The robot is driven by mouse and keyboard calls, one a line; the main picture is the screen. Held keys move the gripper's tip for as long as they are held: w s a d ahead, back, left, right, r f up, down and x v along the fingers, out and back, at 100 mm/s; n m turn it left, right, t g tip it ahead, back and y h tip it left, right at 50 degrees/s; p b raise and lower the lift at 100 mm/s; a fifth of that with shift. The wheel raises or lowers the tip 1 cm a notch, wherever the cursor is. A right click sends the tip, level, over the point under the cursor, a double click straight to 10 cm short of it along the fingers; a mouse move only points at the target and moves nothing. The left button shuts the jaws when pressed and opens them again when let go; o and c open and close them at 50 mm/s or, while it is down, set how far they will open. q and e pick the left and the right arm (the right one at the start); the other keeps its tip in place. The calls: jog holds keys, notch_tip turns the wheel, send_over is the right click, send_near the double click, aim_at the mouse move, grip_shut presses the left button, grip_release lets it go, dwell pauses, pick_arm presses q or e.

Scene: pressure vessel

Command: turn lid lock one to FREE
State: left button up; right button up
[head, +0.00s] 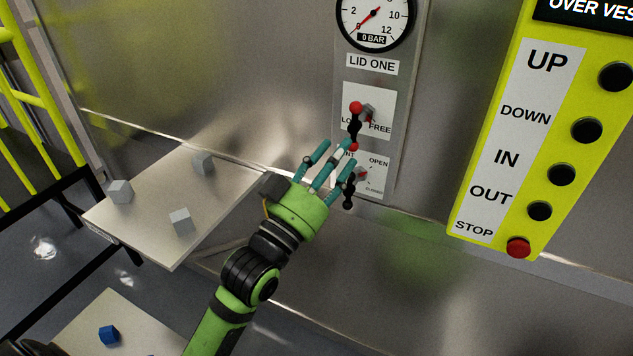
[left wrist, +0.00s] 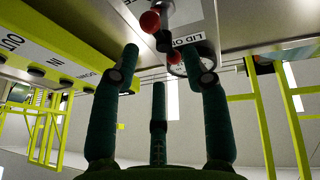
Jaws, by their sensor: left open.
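The lid one lock lever (head: 355,127) is black with a red ball knob (head: 356,107) at its upper end. It stands out from a white plate (head: 384,104) marked FREE at right; the left word is partly hidden. I cannot tell its exact setting. My left gripper (head: 335,155) has its three teal fingers spread and empty, just below and left of this lever. In the left wrist view a red knob (left wrist: 150,21) is beyond the left fingertip, and contact is not clear. A second dark lever (head: 348,190) sits lower, by the OPEN/CLOSED plate. My right gripper is not seen.
A gauge (head: 374,20) reading 0 BAR is above the LID ONE label (head: 372,64). A yellow button box (head: 500,130) hangs at right. A pale shelf (head: 150,225) with grey cubes is at left. A blue cube (head: 109,335) lies lower. Yellow railings (head: 40,90) stand far left.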

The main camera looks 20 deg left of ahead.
pick_arm(q)
jog(key=v, duration=0.6)
jog(key=shift+s, duration=0.25)
